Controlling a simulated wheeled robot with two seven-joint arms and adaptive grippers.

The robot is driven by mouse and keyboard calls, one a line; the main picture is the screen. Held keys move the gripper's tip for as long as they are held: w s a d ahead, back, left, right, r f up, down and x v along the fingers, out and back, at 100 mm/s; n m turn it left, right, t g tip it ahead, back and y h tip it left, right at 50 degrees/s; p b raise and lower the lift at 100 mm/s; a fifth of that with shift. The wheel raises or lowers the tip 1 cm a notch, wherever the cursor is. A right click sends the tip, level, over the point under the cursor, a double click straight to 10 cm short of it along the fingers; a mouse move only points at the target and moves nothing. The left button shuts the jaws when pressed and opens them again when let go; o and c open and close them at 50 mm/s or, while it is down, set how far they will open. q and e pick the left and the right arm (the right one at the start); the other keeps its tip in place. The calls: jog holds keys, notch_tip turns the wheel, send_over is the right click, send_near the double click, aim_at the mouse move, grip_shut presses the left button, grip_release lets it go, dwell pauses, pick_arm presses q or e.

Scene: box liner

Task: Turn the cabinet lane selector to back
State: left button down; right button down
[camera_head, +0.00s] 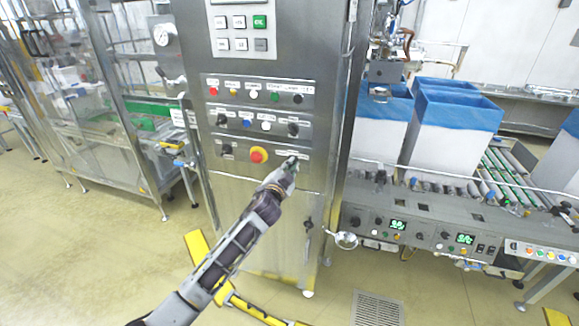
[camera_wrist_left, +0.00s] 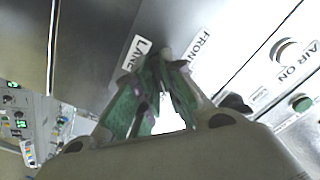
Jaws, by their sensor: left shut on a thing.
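My left gripper (camera_head: 291,165) reaches up to the right end of the lowest control row on the steel cabinet (camera_head: 265,205). In the left wrist view its green-padded fingers (camera_wrist_left: 152,92) are shut at the panel, beside labels reading "LANE" (camera_wrist_left: 137,53) and "FRONT" (camera_wrist_left: 198,43). The lane selector is hidden between and behind the fingers, so I cannot tell which way it points. My right gripper is not in view.
A red and yellow emergency button (camera_head: 259,155) sits just left of the gripper, with a black knob (camera_head: 227,150) beyond it. More buttons and knobs are in the rows above. A conveyor control panel (camera_head: 420,222) and blue-lined boxes (camera_head: 450,125) stand to the right.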

pick_arm(q)
jog(key=shift+f, duration=0.1)
dwell(0.3)
jog(key=c, duration=1.5)
grip_release()
jog(key=shift+s, duration=0.15)
jog(key=shift+v, duration=5.85)
jog(key=shift+a, duration=0.1)
